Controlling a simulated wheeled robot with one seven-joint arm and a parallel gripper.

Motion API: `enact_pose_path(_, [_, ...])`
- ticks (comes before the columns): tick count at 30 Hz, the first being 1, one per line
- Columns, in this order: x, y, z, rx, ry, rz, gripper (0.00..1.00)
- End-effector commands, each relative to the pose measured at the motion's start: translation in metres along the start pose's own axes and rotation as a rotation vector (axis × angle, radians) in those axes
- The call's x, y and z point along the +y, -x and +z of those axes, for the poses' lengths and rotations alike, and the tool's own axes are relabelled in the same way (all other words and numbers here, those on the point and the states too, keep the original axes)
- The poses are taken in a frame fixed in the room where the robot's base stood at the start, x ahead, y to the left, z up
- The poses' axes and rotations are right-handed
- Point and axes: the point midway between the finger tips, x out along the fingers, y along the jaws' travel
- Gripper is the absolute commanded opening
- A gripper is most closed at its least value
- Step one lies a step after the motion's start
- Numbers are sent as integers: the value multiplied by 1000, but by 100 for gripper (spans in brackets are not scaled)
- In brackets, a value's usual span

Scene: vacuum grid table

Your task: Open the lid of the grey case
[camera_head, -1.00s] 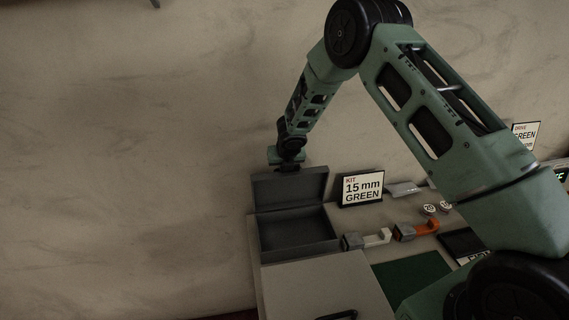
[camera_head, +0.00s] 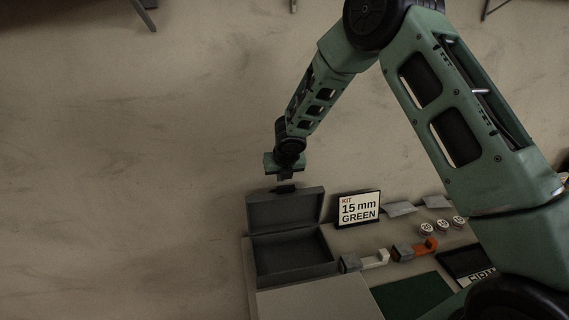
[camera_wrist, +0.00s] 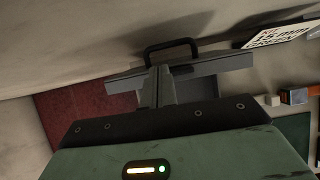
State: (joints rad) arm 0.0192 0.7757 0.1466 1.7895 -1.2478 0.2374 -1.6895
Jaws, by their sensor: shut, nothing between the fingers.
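The grey case (camera_head: 290,275) sits open at the table's left end, and its interior looks empty. Its lid (camera_head: 286,213) stands raised at the back of the case. A dark handle (camera_head: 285,188) is on the lid's upper edge; the handle also shows in the wrist view (camera_wrist: 170,47). My gripper (camera_head: 285,179) is shut and empty, just above the handle in the head view. In the wrist view my gripper (camera_wrist: 156,80) is in front of the lid edge (camera_wrist: 215,66). I cannot tell whether it touches the lid.
A sign reading "KIT 15 mm GREEN" (camera_head: 358,209) stands right of the lid. A grey-and-white part (camera_head: 365,261) and a grey-and-orange part (camera_head: 415,249) lie right of the case. Several round labelled pieces (camera_head: 442,225) and a green mat (camera_head: 412,297) are further right.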

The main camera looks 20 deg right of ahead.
Motion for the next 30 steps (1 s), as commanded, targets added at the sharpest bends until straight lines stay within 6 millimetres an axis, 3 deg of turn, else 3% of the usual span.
enact_pose_path(3, [0,30,1,-3,-3,1,0])
enact_pose_path(9, [0,70,1,-3,0,1,0])
enact_pose_path(16, [0,91,0,0,-5,1,0])
enact_pose_path(20, [-7,84,-3,16,-95,4,0])
enact_pose_path(23, [-18,69,-6,48,-280,15,0])
enact_pose_path(30, [-52,33,-9,168,-940,62,0])
